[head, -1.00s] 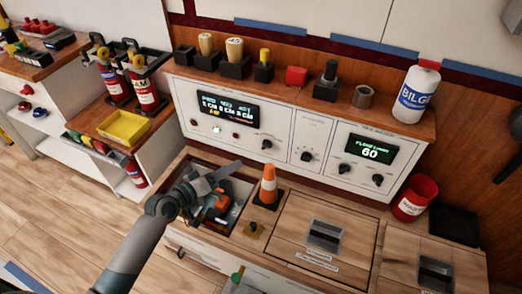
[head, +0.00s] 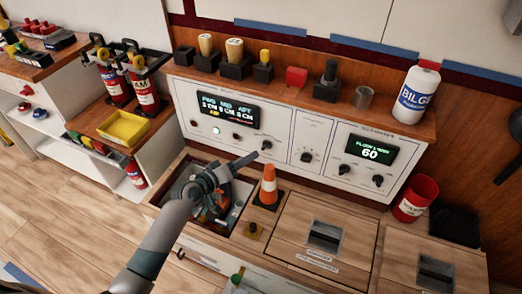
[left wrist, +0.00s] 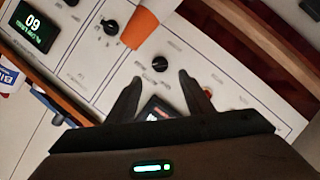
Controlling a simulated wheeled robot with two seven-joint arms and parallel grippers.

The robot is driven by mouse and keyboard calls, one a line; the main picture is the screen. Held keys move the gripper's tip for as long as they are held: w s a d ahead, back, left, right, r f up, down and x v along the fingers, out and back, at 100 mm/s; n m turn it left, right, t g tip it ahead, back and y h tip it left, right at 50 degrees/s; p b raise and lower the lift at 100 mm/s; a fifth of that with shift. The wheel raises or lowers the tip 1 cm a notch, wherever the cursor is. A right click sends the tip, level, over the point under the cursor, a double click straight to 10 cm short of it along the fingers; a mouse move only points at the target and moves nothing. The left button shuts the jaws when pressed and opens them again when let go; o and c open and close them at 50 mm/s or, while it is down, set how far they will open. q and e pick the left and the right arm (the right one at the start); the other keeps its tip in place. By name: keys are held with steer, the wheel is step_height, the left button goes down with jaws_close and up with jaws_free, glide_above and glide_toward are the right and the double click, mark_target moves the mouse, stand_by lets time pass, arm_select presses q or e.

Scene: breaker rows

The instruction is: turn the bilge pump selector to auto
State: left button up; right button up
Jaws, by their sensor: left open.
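The panel (head: 285,127) has several black knobs; their labels are too small to read. The likely bilge pump selector (head: 266,145) is the black knob right of the display (head: 228,109) reading FWD, MID, AFT. In the left wrist view this knob (left wrist: 160,64) is just ahead of my fingertips, centred between them. My left gripper (head: 253,160) is open and empty in front of the panel, slightly below and left of the knob. It also shows in the left wrist view (left wrist: 160,79). Which way the knob points is unclear. My right gripper is not in view.
An orange cone (head: 269,186) stands right beside the gripper, close under the panel. An open bin (head: 225,213) lies below my left arm. More knobs (head: 307,157) are to the right. A white BILGE bottle (head: 415,95) and capped blocks stand on the shelf.

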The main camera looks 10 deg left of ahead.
mark_target(264, 148)
arm_select(q)
steer(key=x, duration=0.8)
steer(key=shift+w+b, duration=0.1)
steer(key=shift+b, duration=0.3)
steer(key=shift+w+d+f, duration=0.15)
steer(key=shift+w+d, duration=0.1)
steer(key=shift+w, duration=0.15)
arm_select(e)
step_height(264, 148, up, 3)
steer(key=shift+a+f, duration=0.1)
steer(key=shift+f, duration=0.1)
arm_select(q)
steer(key=shift+c, duration=0.2)
steer(key=c, duration=1)
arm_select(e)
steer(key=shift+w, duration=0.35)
